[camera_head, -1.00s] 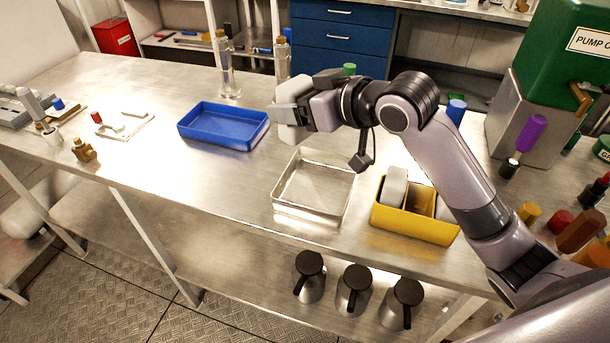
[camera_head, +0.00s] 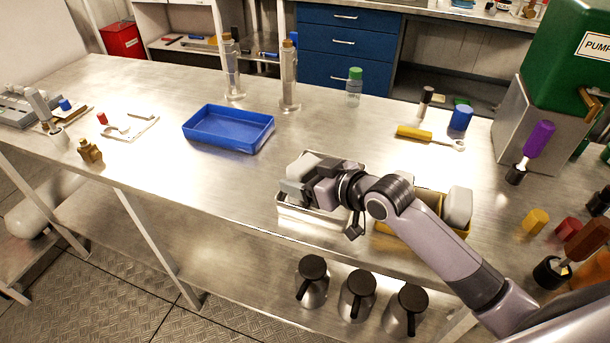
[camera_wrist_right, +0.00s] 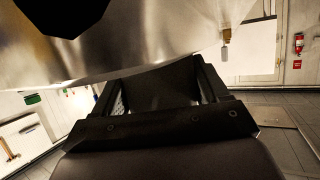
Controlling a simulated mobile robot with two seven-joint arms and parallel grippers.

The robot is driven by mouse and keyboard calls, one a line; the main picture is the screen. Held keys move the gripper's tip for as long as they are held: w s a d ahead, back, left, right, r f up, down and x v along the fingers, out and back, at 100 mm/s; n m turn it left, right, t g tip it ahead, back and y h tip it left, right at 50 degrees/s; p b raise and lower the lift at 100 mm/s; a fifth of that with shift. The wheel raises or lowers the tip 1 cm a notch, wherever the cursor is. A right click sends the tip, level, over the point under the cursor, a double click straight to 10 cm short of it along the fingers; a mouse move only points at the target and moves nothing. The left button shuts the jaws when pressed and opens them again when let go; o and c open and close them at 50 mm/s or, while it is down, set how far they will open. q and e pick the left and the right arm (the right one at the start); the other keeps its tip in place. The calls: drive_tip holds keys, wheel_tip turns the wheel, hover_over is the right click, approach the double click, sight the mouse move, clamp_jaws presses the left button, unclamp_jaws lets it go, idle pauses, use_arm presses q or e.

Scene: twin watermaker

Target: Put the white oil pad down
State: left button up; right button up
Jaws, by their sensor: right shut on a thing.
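My right gripper (camera_head: 297,187) is low over the silver metal tray (camera_head: 318,226) on the steel bench. It is shut on the white oil pad (camera_head: 303,164), which shows as a pale block at the fingers, inside or just above the tray. The arm and gripper hide much of the tray, so I cannot tell whether the pad touches its floor. In the right wrist view the dark gripper fingers (camera_wrist_right: 163,85) show, but the pad cannot be made out clearly. My left gripper is not in view.
A yellow bin (camera_head: 393,243) with a white block (camera_head: 459,205) stands right of the tray, partly behind my arm. A blue tray (camera_head: 228,128) lies to the left. Glass cylinders (camera_head: 289,77) stand behind. The bench between the blue tray and the front edge is clear.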

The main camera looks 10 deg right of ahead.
drive_tip(key=o, duration=1)
drive_tip(key=shift+f, duration=0.1)
drive_tip(key=shift+s+r, duration=0.1)
drive_tip(key=shift+r, duration=0.1)
drive_tip(key=v, duration=1.2)
drive_tip(key=shift+r, duration=0.1)
